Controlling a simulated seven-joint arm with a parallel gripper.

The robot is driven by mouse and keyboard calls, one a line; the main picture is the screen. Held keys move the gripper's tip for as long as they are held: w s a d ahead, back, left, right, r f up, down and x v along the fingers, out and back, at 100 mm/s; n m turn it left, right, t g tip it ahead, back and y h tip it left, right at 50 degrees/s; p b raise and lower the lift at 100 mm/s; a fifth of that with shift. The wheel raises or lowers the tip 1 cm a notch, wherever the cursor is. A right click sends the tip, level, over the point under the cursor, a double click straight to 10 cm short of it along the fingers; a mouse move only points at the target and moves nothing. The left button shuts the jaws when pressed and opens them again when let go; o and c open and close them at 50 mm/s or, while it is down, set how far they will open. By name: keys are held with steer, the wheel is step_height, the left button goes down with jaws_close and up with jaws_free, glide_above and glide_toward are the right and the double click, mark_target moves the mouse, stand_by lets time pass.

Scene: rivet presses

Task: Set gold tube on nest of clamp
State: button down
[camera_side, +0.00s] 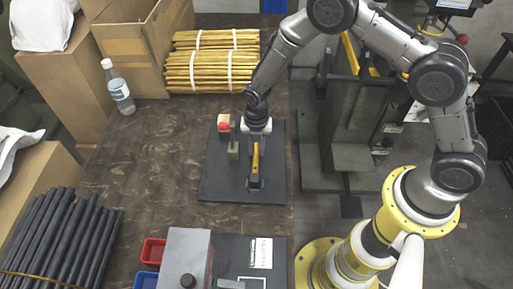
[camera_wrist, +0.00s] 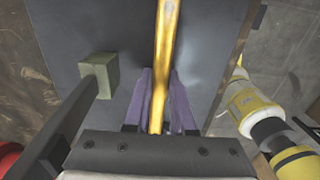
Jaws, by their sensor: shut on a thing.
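A gold tube (camera_side: 255,160) is gripped by my gripper (camera_side: 257,143) over a dark plate (camera_side: 215,184). In the wrist view the tube (camera_wrist: 167,35) runs from between the purple fingers (camera_wrist: 159,76) up past the top edge. A clamp stands on the plate left of my gripper, with a red part (camera_side: 223,123) and a green block (camera_side: 232,149). The green block (camera_wrist: 98,72), on a dark bar, is left of and apart from the tube in the wrist view. I cannot tell whether the tube touches the nest.
A grey press housing (camera_side: 187,255) with red (camera_side: 152,251) and blue (camera_side: 146,280) bins stands at the front. Bundled gold tubes (camera_side: 212,70), a cardboard box (camera_side: 130,45) and a bottle (camera_side: 118,88) are at the back. Black rods (camera_side: 60,235) lie at left. The brown table between is clear.

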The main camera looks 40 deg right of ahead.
steer(key=shift+f, duration=0.1)
steer(key=c, duration=0.8)
jaws_free()
steer(key=shift+o, duration=0.2)
